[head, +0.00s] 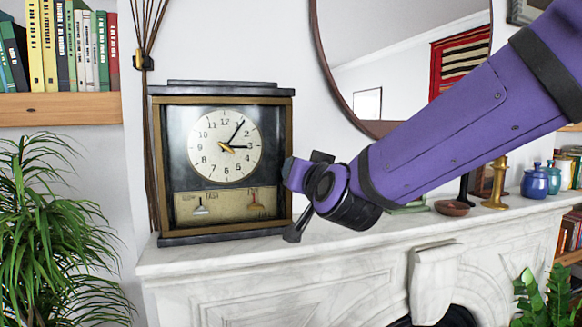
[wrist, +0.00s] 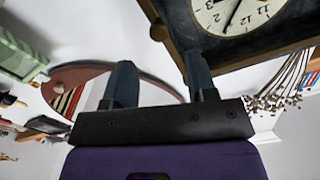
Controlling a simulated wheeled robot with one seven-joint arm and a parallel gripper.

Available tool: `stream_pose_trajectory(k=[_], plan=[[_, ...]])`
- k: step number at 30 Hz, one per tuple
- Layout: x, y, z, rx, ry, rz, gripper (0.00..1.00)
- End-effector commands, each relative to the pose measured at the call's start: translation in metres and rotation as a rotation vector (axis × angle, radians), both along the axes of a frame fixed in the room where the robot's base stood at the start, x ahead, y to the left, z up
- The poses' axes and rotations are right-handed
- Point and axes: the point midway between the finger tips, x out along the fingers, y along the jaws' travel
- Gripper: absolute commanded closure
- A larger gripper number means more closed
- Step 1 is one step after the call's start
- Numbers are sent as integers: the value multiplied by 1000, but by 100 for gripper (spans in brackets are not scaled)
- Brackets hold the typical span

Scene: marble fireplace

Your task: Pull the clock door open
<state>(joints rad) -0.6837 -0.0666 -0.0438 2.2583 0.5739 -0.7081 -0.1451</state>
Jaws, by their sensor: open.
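The clock (head: 221,87) is a dark box with a brown-framed front door (head: 182,165), a white dial (head: 225,146) and a gold lower panel (head: 228,207). The door looks shut. My gripper (head: 292,203) is at the clock's right edge, beside the lower half of the door. In the wrist view my gripper (wrist: 156,68) is open with nothing between its two fingers. The clock door (wrist: 205,45) shows there at the upper right, with a small dark knob (wrist: 157,32) on its brown edge, just beyond the fingertips. My gripper hides part of the right edge in the head view.
The clock stands on the left end of a white marble mantel (head: 350,250). A round mirror (head: 400,60) hangs behind my arm. A brown bowl (head: 452,208), a brass candlestick (head: 497,182) and blue jars (head: 534,182) stand farther right. Plants flank the fireplace below.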

Motion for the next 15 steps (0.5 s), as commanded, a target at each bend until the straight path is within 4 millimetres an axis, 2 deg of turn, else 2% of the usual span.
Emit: stream_pose_trajectory(k=[9, 15], plan=[[53, 15, -1, -2, 1, 1, 48], [72, 20, 0, -1, 1, 0, 48]])
